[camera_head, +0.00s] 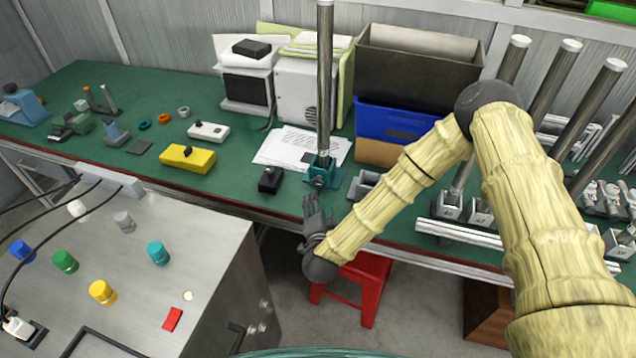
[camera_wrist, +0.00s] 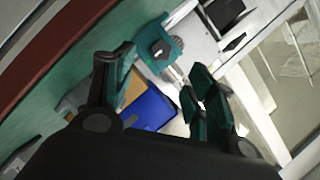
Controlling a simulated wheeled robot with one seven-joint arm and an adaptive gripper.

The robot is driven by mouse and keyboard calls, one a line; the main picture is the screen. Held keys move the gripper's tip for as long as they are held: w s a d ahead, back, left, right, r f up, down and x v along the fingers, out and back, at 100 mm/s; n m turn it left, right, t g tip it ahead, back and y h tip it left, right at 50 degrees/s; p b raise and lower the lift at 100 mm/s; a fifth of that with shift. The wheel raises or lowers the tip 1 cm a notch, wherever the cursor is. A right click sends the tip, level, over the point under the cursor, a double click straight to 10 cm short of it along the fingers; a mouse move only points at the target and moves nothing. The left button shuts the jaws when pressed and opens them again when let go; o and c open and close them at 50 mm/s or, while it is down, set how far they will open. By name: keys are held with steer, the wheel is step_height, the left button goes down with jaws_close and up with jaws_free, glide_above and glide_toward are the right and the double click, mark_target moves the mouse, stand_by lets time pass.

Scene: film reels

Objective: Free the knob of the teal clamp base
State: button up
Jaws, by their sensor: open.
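The teal clamp base (camera_head: 328,168) stands at the front edge of the green bench and holds a tall dark pole (camera_head: 325,80) upright. Its small knob (camera_head: 318,182) faces the front edge. My gripper (camera_head: 311,199) is just in front of the bench edge, slightly below the knob. In the wrist view the teal clamp base (camera_wrist: 172,30) and its dark knob (camera_wrist: 161,49) show between the spread fingers, beyond the tips. The fingers look empty and apart from the knob. The pole is mostly out of sight there.
A small black box (camera_head: 270,179) is left of the clamp, and a grey bracket (camera_head: 362,184) is right of it. Papers (camera_head: 290,148) and a blue bin (camera_head: 390,121) lie behind. A red stool (camera_head: 365,280) stands below my gripper.

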mark_target(317, 183)
steer(key=shift+w+r, duration=0.1)
steer(key=shift+w, duration=0.55)
steer(key=p+x, duration=0.3)
steer(key=x, duration=0.6)
steer(key=shift+w, duration=0.25)
steer(key=shift+c, duration=0.3)
steer(key=c, duration=1)
